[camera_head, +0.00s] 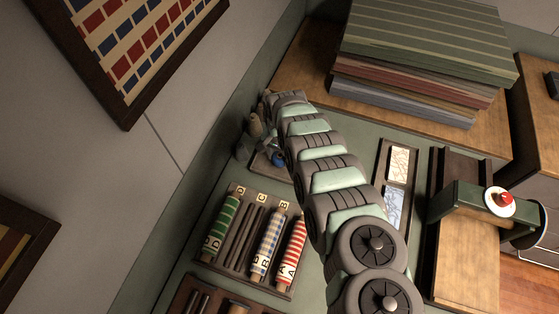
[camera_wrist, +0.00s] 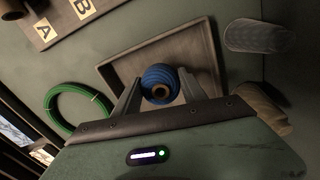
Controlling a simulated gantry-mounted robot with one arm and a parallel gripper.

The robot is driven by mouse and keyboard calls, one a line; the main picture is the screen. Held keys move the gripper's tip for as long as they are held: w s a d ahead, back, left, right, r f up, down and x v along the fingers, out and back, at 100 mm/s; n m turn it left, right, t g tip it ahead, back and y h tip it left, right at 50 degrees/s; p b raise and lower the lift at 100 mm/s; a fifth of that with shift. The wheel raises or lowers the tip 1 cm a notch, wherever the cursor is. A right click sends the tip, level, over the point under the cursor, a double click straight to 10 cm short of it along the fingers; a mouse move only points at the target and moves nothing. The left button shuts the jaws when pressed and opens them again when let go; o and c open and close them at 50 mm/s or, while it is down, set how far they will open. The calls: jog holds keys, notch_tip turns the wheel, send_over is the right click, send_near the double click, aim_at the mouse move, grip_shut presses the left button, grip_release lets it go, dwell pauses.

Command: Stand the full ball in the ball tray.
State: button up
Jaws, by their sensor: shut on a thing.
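I cannot tell whether the ball touches the tray floor. In the head view the ball (camera_head: 278,159) is a small blue patch at the far end of my arm, and the tray (camera_head: 262,166) is partly hidden by the arm.
A green ring (camera_wrist: 49,101) lies left of the tray, and a grey rounded piece (camera_wrist: 258,37) lies right of it. A rack (camera_head: 237,266) holds green, blue-checked and red-striped rolls. A folded cloth stack (camera_head: 430,40) stands at the back. Pale patterned cards (camera_head: 398,165) lie right of my arm.

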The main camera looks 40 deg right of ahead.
jog(key=shift+f, duration=1.1)
jog(key=shift+f+b, duration=0.25)
jog(key=shift+b, duration=0.05)
jog(key=o, duration=0.9)
jog(key=shift+r, duration=0.1)
notch_tip(320, 180, up, 12)
jog(key=p, duration=0.1)
jog(key=shift+r+p, duration=0.15)
jog(key=shift+p, duration=0.15)
